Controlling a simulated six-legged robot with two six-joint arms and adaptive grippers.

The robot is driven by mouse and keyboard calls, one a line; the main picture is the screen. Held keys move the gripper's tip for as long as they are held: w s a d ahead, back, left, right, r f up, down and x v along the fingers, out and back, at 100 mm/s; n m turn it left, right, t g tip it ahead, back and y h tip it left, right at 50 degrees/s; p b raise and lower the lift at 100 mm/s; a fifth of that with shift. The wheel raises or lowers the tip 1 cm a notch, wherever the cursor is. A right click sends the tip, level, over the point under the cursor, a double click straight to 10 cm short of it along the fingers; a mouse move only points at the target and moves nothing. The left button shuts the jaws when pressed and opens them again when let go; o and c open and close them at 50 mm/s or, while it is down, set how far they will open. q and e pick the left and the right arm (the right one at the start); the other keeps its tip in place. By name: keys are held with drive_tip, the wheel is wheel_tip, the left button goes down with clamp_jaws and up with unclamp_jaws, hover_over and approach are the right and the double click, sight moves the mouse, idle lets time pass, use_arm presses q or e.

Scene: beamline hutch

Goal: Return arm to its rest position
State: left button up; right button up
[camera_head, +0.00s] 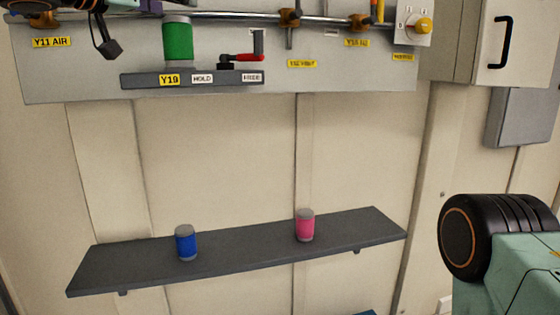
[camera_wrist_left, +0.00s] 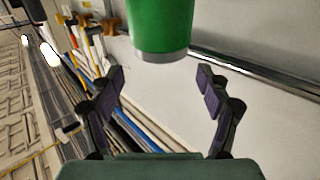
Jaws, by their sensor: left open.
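My left gripper (camera_wrist_left: 162,82) is open and empty in the left wrist view, with its two dark, purple-padded fingers spread apart. A green cylinder with a grey lower rim (camera_wrist_left: 162,25) shows beyond the fingertips, apart from them, its other end cut off by the frame. In the head view a green cylinder with grey ends (camera_head: 177,42) stands upright on a dark narrow ledge (camera_head: 135,80) labelled Y10, HOLD and FREE. Dark parts of my left arm show at the top left edge there. My right arm shows at the right edge, but its gripper is out of frame.
A red-handled valve (camera_head: 240,58) is on the ledge beside the cylinder. A pipe (camera_head: 225,17) with fittings runs along the panel above. A lower shelf (camera_head: 130,270) holds a blue can (camera_head: 186,243) and a pink can (camera_head: 305,225). Wall cabinets (camera_head: 518,45) stand at the upper right.

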sight(166, 28)
use_arm(q)
wheel_tip(166, 28, up, 3)
wheel_tip(166, 28, down, 10)
drive_tip(key=shift+w, duration=0.1)
drive_tip(key=shift+r+p, duration=0.35)
drive_tip(key=shift+r, duration=0.1)
drive_tip(key=shift+w+f+b, duration=0.1)
drive_tip(key=shift+f+b, duration=0.05)
drive_tip(key=shift+b, duration=1.15)
drive_tip(key=shift+r+p, duration=0.7)
drive_tip(key=shift+r, duration=0.3)
